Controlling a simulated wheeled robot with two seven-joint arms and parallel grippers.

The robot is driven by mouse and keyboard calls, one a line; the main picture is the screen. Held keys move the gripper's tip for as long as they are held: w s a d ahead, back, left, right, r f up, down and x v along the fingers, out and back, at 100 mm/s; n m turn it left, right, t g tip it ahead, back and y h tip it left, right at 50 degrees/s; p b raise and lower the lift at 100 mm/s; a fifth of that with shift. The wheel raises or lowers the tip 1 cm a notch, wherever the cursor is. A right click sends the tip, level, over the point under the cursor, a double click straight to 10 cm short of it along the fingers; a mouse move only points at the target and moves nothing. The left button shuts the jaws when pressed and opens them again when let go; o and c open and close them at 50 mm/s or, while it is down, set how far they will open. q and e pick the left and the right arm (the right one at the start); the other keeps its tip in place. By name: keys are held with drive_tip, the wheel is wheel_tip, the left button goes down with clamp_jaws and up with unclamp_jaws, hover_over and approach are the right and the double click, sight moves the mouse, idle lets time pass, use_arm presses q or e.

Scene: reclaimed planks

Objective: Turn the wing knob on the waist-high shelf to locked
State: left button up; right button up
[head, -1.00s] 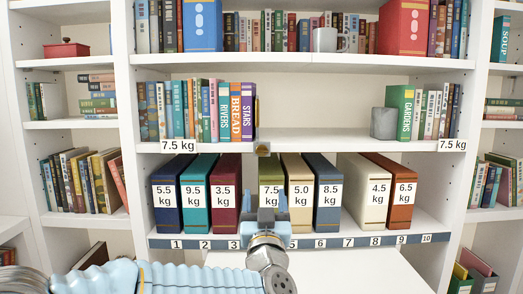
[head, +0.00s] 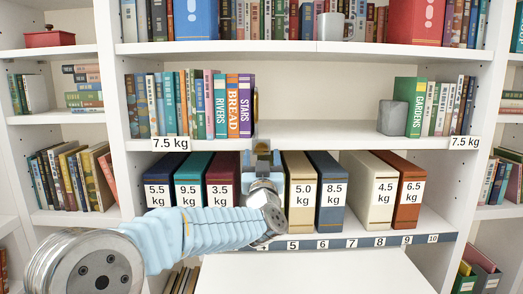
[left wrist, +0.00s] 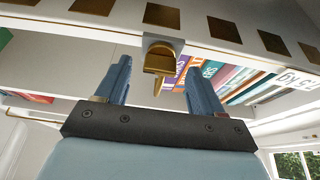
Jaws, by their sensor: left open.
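The brass wing knob (left wrist: 160,60) is mounted on the front edge of the waist-high shelf (left wrist: 90,20). In the left wrist view its flat wing hangs below a square bracket and lies between my left gripper's two fingers. My left gripper (left wrist: 157,66) is open, with one blue finger on each side of the knob; I see no contact. In the head view my left gripper (head: 263,162) reaches up to the shelf edge (head: 320,142) and largely hides the knob. My right gripper is not in view.
Binders with weight labels (head: 380,190) stand on the lower shelf behind my gripper. Books (head: 219,108) stand on the left of the knob's shelf, and a grey block (head: 392,118) on the right. The shelf's middle is bare.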

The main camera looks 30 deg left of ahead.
use_arm(q)
drive_tip(key=shift+x, duration=0.9)
drive_tip(key=c, duration=1.1)
drive_tip(key=shift+o, duration=0.2)
